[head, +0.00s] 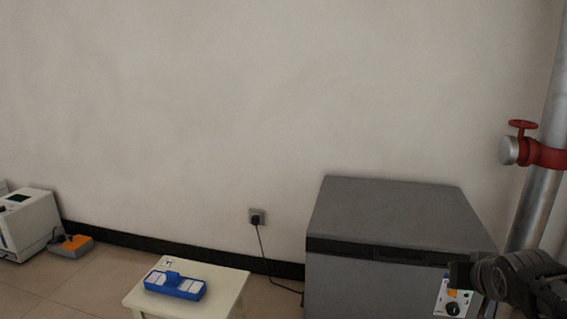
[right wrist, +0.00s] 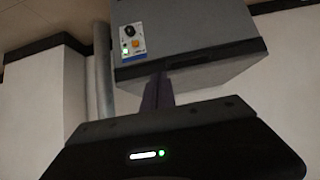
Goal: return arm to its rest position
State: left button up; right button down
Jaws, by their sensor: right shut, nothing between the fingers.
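My right arm (head: 515,283), dark grey and black, comes in at the lower right of the head view, in front of the grey chest-shaped box (head: 395,222). It covers part of the box's lower right front, close to the control panel with a black knob. In the right wrist view my right gripper (right wrist: 158,92) is shut and empty, its dark fingers together. The same box (right wrist: 190,50) shows upside down beyond the fingers, with its panel (right wrist: 131,42). I cannot tell the exact gap between arm and box. My left gripper is not in view.
A metal pipe with a red valve (head: 523,126) stands right of the box. A small cream table (head: 230,281) carries a blue tray-like item (head: 175,286). A white machine (head: 30,225) and an orange-grey box (head: 70,246) are far left. A cord hangs from the wall socket (head: 257,216).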

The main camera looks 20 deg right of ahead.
jog(key=w+a+f+n+t+y, duration=0.2)
jog(key=w+a+f+y, duration=0.1)
jog(key=w+a+f, duration=0.75)
jog(key=s+a+f+g+y, duration=0.1)
jog(key=a+f, duration=0.5)
jog(key=f, duration=0.2)
jog(key=a+f+g+y, duration=0.1)
jog(key=a+f+y, duration=0.1)
jog(key=a+f, duration=0.55)
jog(key=s+a+f+n+g+y, duration=0.1)
jog(key=s+a+f+g, duration=0.3)
jog(key=s+a+f, duration=0.55)
jog(key=s+a+f+g+y, duration=0.1)
jog(key=s+a+f+g, duration=0.2)
jog(key=s+a+f, duration=0.65)
pick_arm(q)
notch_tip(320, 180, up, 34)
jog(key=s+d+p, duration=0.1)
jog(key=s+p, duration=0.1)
jog(key=p, duration=3.2)
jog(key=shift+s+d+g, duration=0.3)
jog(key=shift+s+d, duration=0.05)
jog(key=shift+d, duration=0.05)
pick_arm(e)
jog(key=s+r, duration=0.2)
jog(key=r, duration=1.3)
jog(key=s+r+n+g+y, duration=0.1)
jog(key=s+r, duration=0.2)
jog(key=r, duration=1.3)
jog(key=shift+d, duration=0.3)
